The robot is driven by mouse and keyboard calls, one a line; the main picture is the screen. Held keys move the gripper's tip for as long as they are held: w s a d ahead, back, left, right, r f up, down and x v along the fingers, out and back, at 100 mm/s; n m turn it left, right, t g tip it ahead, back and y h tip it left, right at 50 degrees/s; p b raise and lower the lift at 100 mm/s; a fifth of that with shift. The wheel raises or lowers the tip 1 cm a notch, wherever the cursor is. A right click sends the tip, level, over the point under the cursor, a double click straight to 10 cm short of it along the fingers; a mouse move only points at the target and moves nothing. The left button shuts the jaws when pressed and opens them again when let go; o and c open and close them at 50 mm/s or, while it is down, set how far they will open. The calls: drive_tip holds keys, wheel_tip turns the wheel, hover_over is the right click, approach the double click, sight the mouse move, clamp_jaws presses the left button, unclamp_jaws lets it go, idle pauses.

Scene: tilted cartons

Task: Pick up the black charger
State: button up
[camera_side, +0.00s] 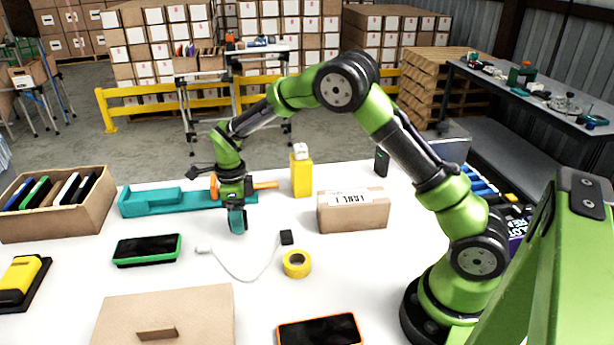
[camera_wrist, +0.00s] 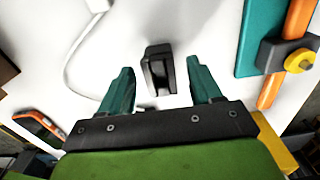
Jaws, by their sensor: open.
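The black charger (camera_side: 287,237) is a small dark block on the white table, at the right end of a thin white cable. In the wrist view the charger (camera_wrist: 158,70) shows between the two teal fingertips. My gripper (camera_side: 237,220) points down and is open and empty. In the side view it appears left of the charger and apart from it; its exact height above the table is hard to tell. In the wrist view the fingers of my gripper (camera_wrist: 160,74) stand on either side of the charger.
The cable's white plug (camera_side: 203,248) lies to the left. A yellow tape roll (camera_side: 297,264) lies just in front of the charger. A teal tray (camera_side: 160,203), a yellow bottle (camera_side: 301,174) and a cardboard box (camera_side: 352,212) stand behind. A green-edged phone (camera_side: 147,250) lies left.

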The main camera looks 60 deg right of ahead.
drive_tip(key=shift+f, duration=1.5)
drive_tip(key=c, duration=1)
drive_tip(key=shift+c, duration=0.3)
drive_tip(key=shift+r, duration=0.1)
